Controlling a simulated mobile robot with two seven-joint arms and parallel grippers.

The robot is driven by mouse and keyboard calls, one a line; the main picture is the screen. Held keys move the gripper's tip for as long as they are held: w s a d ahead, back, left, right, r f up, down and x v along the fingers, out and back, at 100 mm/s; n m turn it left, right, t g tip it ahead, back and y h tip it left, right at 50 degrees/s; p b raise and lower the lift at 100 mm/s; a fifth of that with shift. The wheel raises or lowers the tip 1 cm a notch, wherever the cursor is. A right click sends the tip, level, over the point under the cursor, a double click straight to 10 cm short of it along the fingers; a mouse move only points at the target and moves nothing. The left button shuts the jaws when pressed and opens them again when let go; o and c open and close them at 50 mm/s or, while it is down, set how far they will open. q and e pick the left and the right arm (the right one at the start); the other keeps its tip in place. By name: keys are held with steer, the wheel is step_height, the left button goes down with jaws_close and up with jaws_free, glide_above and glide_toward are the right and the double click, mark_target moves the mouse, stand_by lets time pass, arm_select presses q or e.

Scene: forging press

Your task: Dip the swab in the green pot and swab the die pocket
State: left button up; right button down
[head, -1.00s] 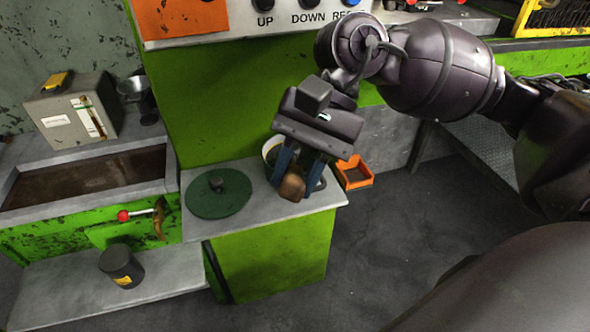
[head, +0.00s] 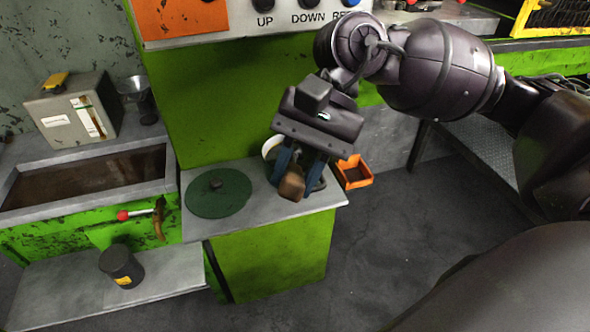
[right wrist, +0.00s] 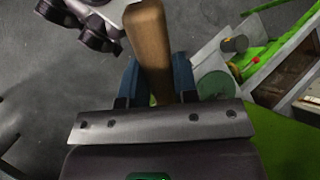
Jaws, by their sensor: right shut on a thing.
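My right gripper (head: 299,178) is shut on the swab's wooden handle (head: 291,184), over the small grey-topped ledge. The handle also shows between the blue fingers in the right wrist view (right wrist: 150,50). The swab's head is hidden. A pot with a pale rim (head: 268,148) stands on the ledge directly behind the gripper, which hides most of it. I cannot tell whether the swab is inside the pot. A round dark green lid (head: 218,196) with a knob lies flat on the ledge to the left. I cannot make out the die pocket. My left gripper is not in view.
An orange bin (head: 354,173) sits right of the ledge (head: 262,212). A dark trough (head: 90,180), a grey box (head: 72,112) and a lever with a red knob (head: 123,215) are at left. A black canister (head: 121,266) stands on a lower shelf. A button panel (head: 290,12) hangs above.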

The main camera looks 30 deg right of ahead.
steer(key=shift+r+p, duration=1.25)
steer(key=shift+r, duration=2.4)
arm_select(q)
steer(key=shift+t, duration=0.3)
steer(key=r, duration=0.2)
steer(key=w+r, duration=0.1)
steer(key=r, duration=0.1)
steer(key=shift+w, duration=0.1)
arm_select(e)
steer(key=shift+r, duration=0.2)
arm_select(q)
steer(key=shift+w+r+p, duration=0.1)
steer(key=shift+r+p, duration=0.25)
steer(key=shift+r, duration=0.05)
arm_select(e)
steer(key=shift+r, duration=1.4)
steer(key=shift+f, duration=0.1)
